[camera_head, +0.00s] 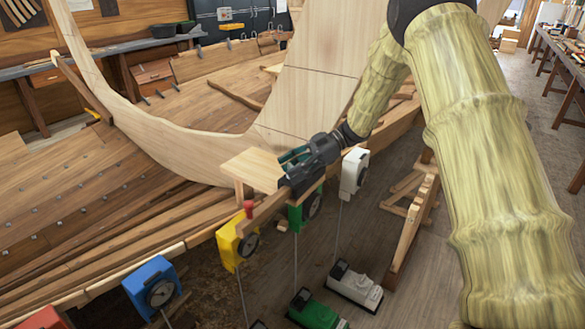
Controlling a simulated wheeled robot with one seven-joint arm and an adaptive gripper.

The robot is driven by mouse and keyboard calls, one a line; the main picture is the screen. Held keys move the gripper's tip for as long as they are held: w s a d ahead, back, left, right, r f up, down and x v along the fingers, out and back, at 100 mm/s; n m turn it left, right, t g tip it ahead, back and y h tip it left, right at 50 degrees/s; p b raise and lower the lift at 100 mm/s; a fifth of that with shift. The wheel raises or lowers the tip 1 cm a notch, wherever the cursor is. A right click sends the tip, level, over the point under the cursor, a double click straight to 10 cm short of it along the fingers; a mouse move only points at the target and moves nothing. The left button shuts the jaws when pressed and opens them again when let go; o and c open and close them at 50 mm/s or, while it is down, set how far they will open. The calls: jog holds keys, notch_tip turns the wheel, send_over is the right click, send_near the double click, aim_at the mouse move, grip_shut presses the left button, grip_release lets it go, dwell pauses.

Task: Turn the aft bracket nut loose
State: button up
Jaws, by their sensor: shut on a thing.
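My gripper (287,181) reaches in from the right to the top of the green bracket (296,216) on the hull's edge. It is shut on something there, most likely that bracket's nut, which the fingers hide. The yellow bracket (229,242) stands to the left of my gripper, with a red knob (249,209) upright near its top. The white bracket (352,172) is just right of my gripper, below the wrist. A blue bracket (150,286) and a red bracket (45,318) sit further along the edge at lower left. I cannot tell which bracket is the aft one.
A small wooden stand (254,168) is close to the left of my gripper. The tall curved timber (200,146) rises behind it. Rods run down from brackets to a green floor block (318,311) and a white one (354,287). A wooden trestle (414,225) stands at right.

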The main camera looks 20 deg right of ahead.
jog(key=o, duration=1)
jog(key=shift+o, duration=0.2)
jog(key=v, duration=1.2)
